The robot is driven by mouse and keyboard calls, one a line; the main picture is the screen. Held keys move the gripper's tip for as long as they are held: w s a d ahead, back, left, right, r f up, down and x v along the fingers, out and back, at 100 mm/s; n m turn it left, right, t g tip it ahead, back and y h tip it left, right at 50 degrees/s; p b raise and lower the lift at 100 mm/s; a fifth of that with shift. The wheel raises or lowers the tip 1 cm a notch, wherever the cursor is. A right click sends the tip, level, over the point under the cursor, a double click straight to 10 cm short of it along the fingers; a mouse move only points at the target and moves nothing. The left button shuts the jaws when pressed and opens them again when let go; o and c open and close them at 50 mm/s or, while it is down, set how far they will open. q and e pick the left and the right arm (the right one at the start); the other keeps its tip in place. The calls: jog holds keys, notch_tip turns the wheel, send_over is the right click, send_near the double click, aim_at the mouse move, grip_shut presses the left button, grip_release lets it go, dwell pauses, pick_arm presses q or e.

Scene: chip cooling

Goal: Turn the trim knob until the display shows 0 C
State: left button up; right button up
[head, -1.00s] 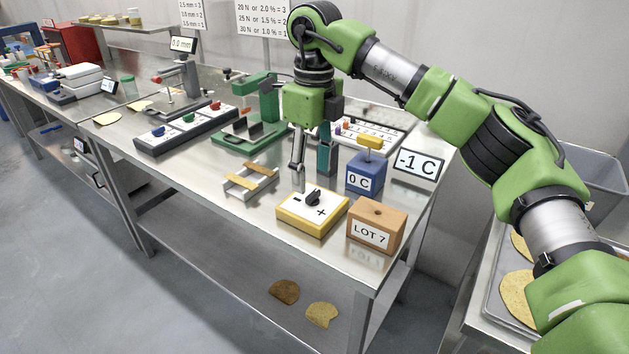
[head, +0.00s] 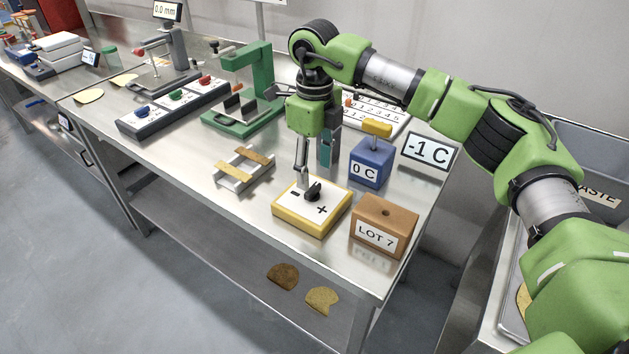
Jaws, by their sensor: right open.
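The trim knob (head: 312,192) is a small black knob on a yellow-edged box (head: 318,222) with a white top marked minus and plus. The display (head: 430,151) at the right of the table reads -1 C. My right gripper (head: 304,184) points down at the knob, its visible finger close to the knob's left side. It is open; I cannot tell whether it touches the knob. Its other finger is hard to make out. A blue block (head: 371,165) labelled 0 C, with a yellow top piece, stands behind the box. My left gripper is not in view.
A brown LOT 7 block (head: 384,224) stands just right of the knob box. A small rack (head: 243,170) with tan strips lies to its left. A teal upright piece (head: 327,152) is close behind my gripper. A green press (head: 250,90) stands farther back.

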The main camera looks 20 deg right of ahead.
aim_at(315, 189)
notch_tip(315, 189, down, 5)
jog(key=shift+p, duration=0.3)
jog(key=shift+w+f, duration=0.1)
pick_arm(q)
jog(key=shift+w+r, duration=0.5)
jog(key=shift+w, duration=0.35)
pick_arm(e)
jog(key=c, duration=1.1)
